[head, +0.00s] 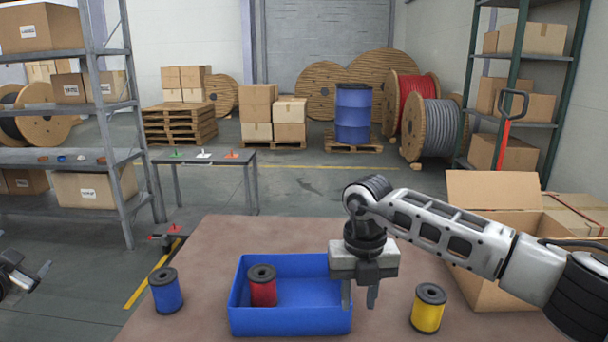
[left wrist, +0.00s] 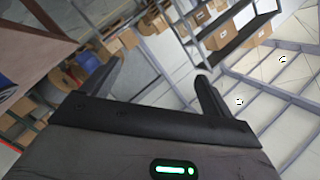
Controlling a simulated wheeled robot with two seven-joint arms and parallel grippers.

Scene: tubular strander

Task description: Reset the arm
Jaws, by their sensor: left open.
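My right gripper (head: 359,296) points down over the right end of a blue tray (head: 290,323) on the brown table (head: 215,240). Its two fingers are apart, with nothing between them. A red spool (head: 262,286) stands inside the tray, left of this gripper. A blue spool (head: 166,291) stands on the table left of the tray, and a yellow spool (head: 429,308) stands to its right. My left gripper (head: 38,277) shows only partly at the left edge, off the table. In the left wrist view its fingers (left wrist: 158,77) are spread and empty.
An open cardboard box (head: 490,285) stands at the table's right, behind my right arm. A shelf (head: 60,155) with boxes stands at the left. A small grey side table (head: 205,157) and a blue barrel (head: 353,115) are farther back. The floor between is mostly clear.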

